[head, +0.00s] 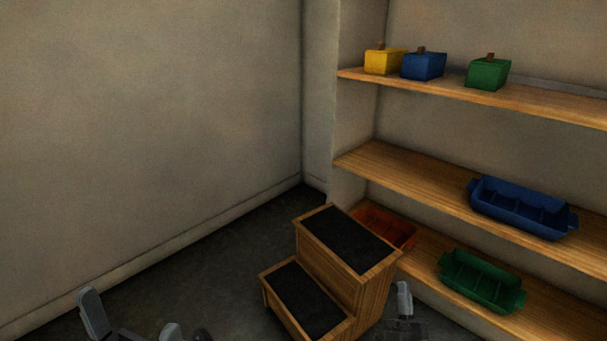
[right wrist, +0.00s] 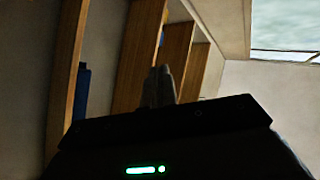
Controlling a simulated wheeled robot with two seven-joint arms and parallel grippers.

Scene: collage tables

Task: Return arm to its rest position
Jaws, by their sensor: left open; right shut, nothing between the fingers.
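My left gripper (head: 132,323) is at the bottom left of the head view. Its two fingers stand wide apart with nothing between them. My right gripper (head: 404,300) is at the bottom of the head view, just right of the wooden step stool. In the right wrist view my right gripper (right wrist: 159,87) has its fingers together, with nothing held, and points toward the shelving. Most of both arms is outside the head view.
A wooden step stool (head: 375,278) with black treads stands before the shelves (head: 400,170). Yellow (head: 383,62), blue (head: 423,67) and green (head: 488,74) boxes sit on top. Blue (head: 520,207), green (head: 480,281) and orange (head: 388,228) trays are lower. Floor left of the stool is clear.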

